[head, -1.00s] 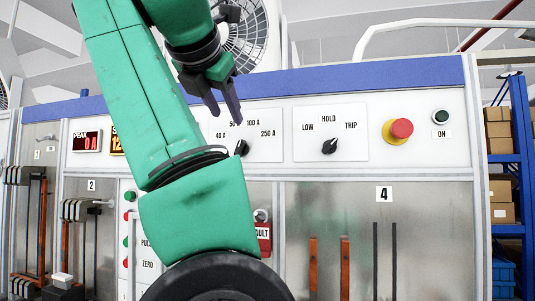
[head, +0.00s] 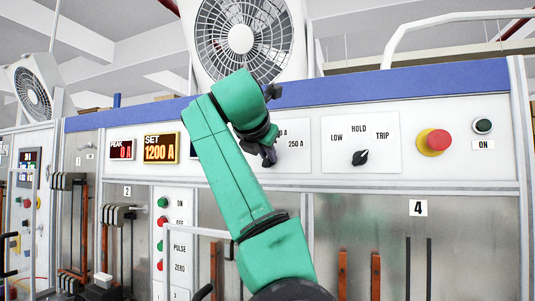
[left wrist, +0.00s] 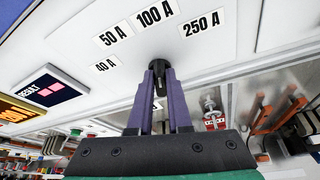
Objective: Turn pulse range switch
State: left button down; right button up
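The pulse range switch is a black rotary knob on the white panel, seen in the left wrist view (left wrist: 159,63) below the labels 40 A, 50 A, 100 A and 250 A. My left gripper (left wrist: 160,75) has its two purple fingers on either side of the knob's lower part. A narrow gap shows between them, with the dark knob in it; whether both fingers press on it cannot be told. In the head view my left gripper (head: 268,157) is at the panel and hides the knob and most of its labels. My right gripper is not in view.
To the right are the LOW/HOLD/TRIP knob (head: 360,157), a red emergency button (head: 434,141) and a dark green ON button (head: 483,126). The SET display (head: 161,148) reads 1200 A. Pulse buttons (head: 160,246) sit lower left. A handrail (head: 450,22) runs above.

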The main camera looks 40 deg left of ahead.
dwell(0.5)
pick_arm(q)
jog(key=n+h, duration=0.1)
jog(key=n, duration=0.1)
jog(key=n+t+h, duration=0.1)
jog(key=n+h, duration=0.1)
jog(key=n, duration=0.1)
jog(key=a+n+t+h, duration=0.1)
jog(key=n+h, duration=0.1)
jog(key=shift+s+a+f+n+b, duration=0.1)
jog(key=shift+s+f+n+b, duration=0.1)
jog(key=shift+n+b, duration=0.2)
jog(key=n, duration=0.1)
jog(key=n+t+h+b, duration=0.1)
jog(key=n, duration=0.1)
jog(key=shift+a+f+t+b, duration=0.15)
jog(key=shift+t+b, duration=0.15)
dwell(0.5)
jog(key=c, duration=0.8)
grip_release()
jog(key=shift+c, duration=0.2)
jog(key=shift+s, duration=0.1)
